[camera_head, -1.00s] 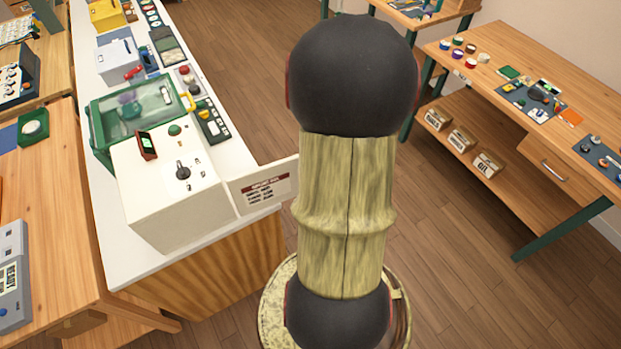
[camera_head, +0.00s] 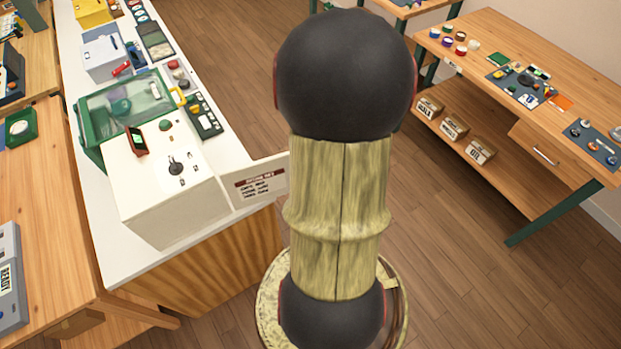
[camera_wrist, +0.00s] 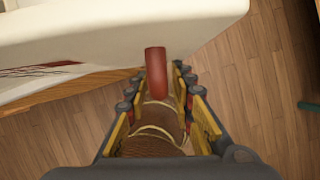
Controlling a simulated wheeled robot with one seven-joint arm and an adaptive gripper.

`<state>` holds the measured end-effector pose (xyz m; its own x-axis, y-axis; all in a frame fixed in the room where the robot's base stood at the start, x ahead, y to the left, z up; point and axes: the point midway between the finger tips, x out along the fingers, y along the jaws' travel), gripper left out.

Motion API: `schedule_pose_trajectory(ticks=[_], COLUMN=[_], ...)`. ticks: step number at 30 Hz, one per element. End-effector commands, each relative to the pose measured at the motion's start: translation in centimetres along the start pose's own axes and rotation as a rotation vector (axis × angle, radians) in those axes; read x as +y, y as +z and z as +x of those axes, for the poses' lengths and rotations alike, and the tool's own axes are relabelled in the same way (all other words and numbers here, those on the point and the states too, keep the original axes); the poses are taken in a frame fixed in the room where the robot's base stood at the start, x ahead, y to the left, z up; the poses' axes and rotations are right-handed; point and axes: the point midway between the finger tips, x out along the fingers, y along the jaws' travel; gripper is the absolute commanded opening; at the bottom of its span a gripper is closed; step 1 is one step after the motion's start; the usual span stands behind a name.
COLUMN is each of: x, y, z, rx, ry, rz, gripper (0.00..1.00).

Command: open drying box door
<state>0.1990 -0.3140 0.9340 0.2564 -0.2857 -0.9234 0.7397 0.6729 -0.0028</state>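A white box (camera_head: 165,190) with a dark knob on its top stands at the front end of the counter; I take it to be the drying box. A white panel (camera_head: 273,197) with a red-titled label juts out to the right of it; whether this is its door or a sign I cannot tell. In the wrist view, a red bar, perhaps a handle, (camera_wrist: 155,72) sticks out beside a white surface (camera_wrist: 100,32). My gripper (camera_wrist: 160,88) is open, its fingers either side of the bar's near end, with no clear contact. In the head view my arm hides the gripper.
A green case (camera_head: 88,122) with a clear lid and yellow handle stands behind the white box on the white counter (camera_head: 105,245). A wooden bench (camera_head: 495,45) with small parts and a lower shelf is at right. Open floor (camera_head: 440,240) lies between.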

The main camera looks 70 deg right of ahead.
Motion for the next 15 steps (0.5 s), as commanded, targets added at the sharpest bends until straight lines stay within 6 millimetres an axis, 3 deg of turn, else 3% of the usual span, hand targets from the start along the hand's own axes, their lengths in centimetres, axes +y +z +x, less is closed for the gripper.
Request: schedule_pose_trajectory(ticks=[15], x=[0.01], y=[-0.04], z=[-0.48], rx=[0.001], ry=[0.0], rz=[0.001], gripper=[0.3])
